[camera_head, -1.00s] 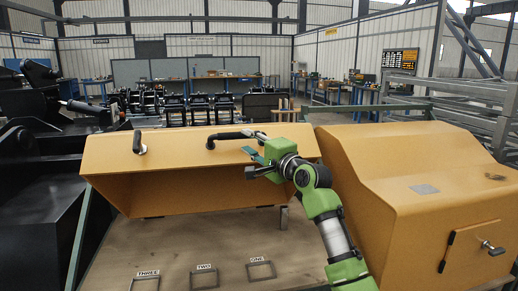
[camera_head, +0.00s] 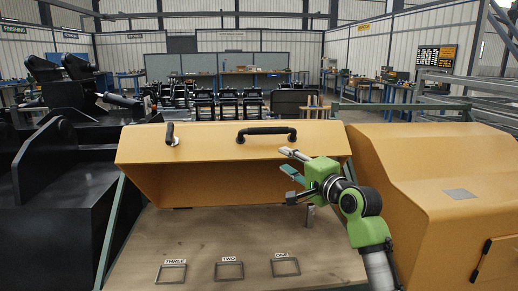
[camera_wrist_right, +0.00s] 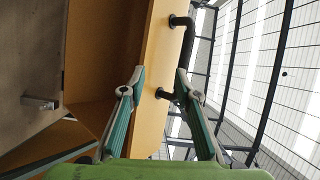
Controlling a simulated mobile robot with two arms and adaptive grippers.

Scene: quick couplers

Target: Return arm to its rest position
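My right gripper (camera_head: 287,174) is in front of the raised orange cover (camera_head: 215,155), below and right of its black bar handle (camera_head: 266,133). The gripper is open and empty, clear of the handle. In the right wrist view the two teal-padded fingers (camera_wrist_right: 160,78) stand wide apart. The handle (camera_wrist_right: 189,42) shows beyond the fingertips there, partly behind the right finger. My right arm (camera_head: 370,230) comes in from the lower right. My left arm and gripper are not in view.
A wooden board with square frames labelled ONE (camera_head: 286,267), TWO (camera_head: 229,271) and THREE (camera_head: 171,274) lies below the cover. A small metal latch (camera_head: 310,215) stands near the arm. A second orange housing (camera_head: 430,190) is close on the right. Black machinery (camera_head: 60,170) stands left.

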